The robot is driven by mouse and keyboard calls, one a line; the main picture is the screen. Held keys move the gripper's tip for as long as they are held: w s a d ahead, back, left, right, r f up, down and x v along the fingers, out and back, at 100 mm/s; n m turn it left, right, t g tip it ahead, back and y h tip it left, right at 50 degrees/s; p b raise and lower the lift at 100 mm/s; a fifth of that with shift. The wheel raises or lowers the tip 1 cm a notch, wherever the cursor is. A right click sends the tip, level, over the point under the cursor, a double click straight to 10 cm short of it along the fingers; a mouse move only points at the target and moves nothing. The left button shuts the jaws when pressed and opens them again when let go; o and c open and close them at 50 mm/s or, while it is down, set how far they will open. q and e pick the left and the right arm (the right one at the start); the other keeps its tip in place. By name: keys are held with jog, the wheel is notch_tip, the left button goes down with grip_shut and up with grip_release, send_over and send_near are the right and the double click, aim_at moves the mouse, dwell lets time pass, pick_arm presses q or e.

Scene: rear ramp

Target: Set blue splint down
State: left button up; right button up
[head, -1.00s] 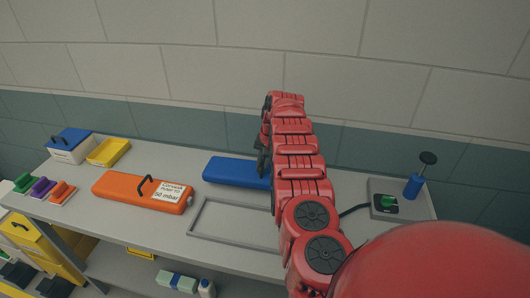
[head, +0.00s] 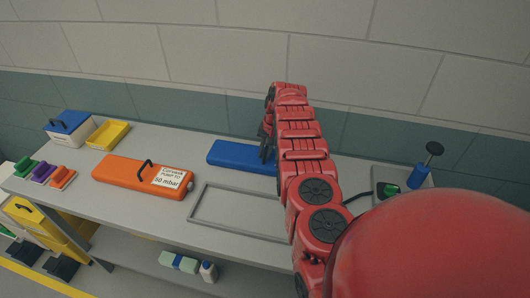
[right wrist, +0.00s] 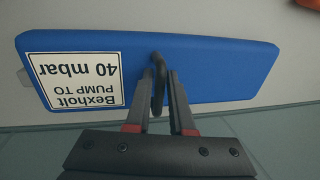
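The blue splint (head: 238,154) lies flat on the bench, at the back behind the grey outlined frame. The right wrist view shows the splint (right wrist: 215,75) from above, with its white label (right wrist: 75,80) reading "Bexholt PUMP TO 40 mbar" upside down. Its dark arched handle (right wrist: 158,80) stands between the fingers of my right gripper (right wrist: 162,76). The fingers are apart, with a gap beside the handle. In the head view my right gripper (head: 265,145) is at the splint's right part, which the red arm partly hides. My left gripper is not in view.
An empty grey rectangular frame (head: 198,203) lies on the bench in front of the blue splint. An orange splint (head: 125,175) lies to the left. A yellow tray (head: 108,135), a blue-lidded box (head: 70,128) and a blue pump (head: 418,176) stand farther out.

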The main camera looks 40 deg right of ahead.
jog(key=shift+o, duration=1.3)
jog(key=shift+d, duration=0.1)
jog(key=shift+r, duration=0.4)
jog(key=b+v, duration=0.3)
jog(key=v, duration=0.8)
jog(key=shift+r, duration=0.25)
jog(key=shift+s, duration=0.1)
